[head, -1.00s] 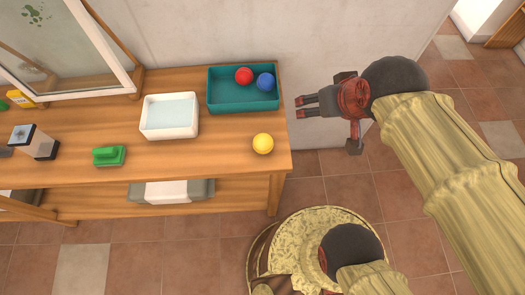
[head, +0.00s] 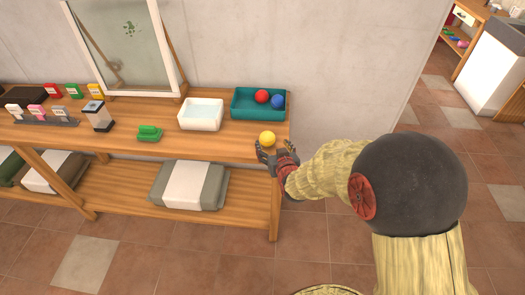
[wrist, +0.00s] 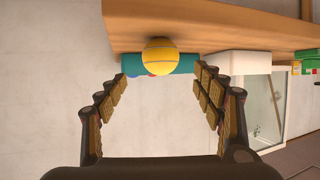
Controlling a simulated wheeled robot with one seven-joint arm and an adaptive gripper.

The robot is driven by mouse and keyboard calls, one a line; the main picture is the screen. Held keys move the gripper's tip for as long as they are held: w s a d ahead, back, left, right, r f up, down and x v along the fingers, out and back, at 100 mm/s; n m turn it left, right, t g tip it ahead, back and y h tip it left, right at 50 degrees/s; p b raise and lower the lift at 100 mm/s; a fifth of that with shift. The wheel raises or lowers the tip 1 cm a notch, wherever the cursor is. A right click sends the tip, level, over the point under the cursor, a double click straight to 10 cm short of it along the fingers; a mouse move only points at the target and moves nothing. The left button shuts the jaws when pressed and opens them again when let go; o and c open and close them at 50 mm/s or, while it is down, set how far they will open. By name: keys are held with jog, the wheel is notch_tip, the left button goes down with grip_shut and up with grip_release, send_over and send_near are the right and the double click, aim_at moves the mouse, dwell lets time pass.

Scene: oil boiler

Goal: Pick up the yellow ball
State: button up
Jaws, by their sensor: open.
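The yellow ball (head: 267,138) sits on the wooden table top near its front right corner. In the wrist view the yellow ball (wrist: 161,57) is centred just beyond my fingertips. My gripper (head: 268,151) is at the table's front edge, right by the ball on its near side. In the wrist view my gripper (wrist: 163,72) is open, with one finger on each side and nothing between them. The head view does not show clearly whether a finger touches the ball.
A teal tray (head: 245,115) with a red ball (head: 262,96) and a blue ball (head: 278,102) stands behind the yellow ball. A white basin (head: 200,128) and a green block-like object (head: 150,132) are to the left. A framed panel (head: 130,50) leans on the wall.

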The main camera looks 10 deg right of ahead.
aim_at(269, 141)
jog(key=b+x, duration=0.1)
jog(key=x, duration=0.1)
jog(key=b+x, duration=0.1)
jog(key=x, duration=0.2)
jog(key=b+x, duration=0.1)
jog(key=x, duration=0.1)
jog(key=shift+w+f, duration=0.2)
jog(key=shift+f, duration=0.25)
jog(key=shift+r, duration=0.1)
jog(key=c, duration=1.4)
